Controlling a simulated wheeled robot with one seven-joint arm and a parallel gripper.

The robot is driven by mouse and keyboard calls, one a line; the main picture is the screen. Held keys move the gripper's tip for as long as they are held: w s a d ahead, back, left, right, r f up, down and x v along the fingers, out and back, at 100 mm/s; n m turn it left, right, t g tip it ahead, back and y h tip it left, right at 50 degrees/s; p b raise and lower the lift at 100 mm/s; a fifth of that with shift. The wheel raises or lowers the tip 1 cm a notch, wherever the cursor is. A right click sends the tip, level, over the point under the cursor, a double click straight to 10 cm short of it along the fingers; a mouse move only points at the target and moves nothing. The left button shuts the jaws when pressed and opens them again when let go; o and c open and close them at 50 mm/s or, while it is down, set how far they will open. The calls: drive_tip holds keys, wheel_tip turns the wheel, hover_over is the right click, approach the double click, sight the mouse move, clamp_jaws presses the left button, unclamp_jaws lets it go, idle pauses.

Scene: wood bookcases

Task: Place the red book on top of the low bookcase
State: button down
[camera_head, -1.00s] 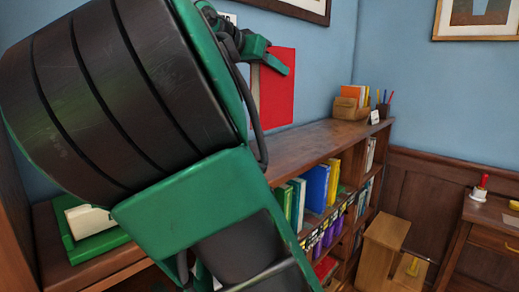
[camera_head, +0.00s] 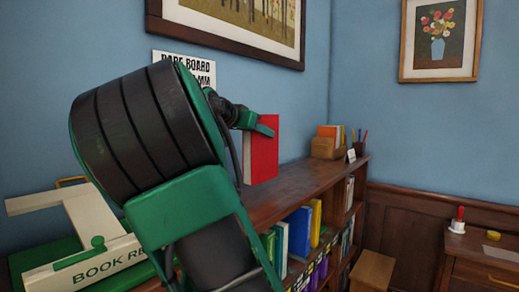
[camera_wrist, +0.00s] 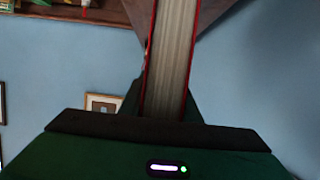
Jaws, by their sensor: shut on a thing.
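The red book (camera_head: 262,152) is upright in the head view, just above or at the top of the low bookcase (camera_head: 305,180). I cannot tell whether its lower edge touches the wood. My gripper (camera_head: 264,128) is shut on the upper part of the book. In the wrist view the book (camera_wrist: 172,60) stands between my fingers, its pale page edges and red covers showing. The bookcase top is brown wood and runs along the blue wall; my arm hides part of its near end.
A wooden organizer (camera_head: 326,146) and a pencil cup (camera_head: 360,148) stand at the far end of the top. A green and cream book-return box (camera_head: 85,262) is at the left. Bare top lies between the book and organizer. A wooden stool (camera_head: 372,270) stands beside the bookcase.

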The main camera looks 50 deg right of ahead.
sight(246, 139)
drive_tip(key=shift+w+d+f, duration=0.1)
drive_tip(key=shift+d+f, duration=0.05)
drive_tip(key=shift+f, duration=0.65)
drive_tip(key=shift+w+d+f, duration=0.1)
drive_tip(key=shift+d+f, duration=0.1)
drive_tip(key=shift+f, duration=0.55)
drive_tip(key=shift+d+f, duration=0.15)
drive_tip(key=shift+f, duration=0.65)
drive_tip(key=c, duration=1.3)
unclamp_jaws()
drive_tip(key=shift+c, duration=0.2)
drive_tip(key=v, duration=1.2)
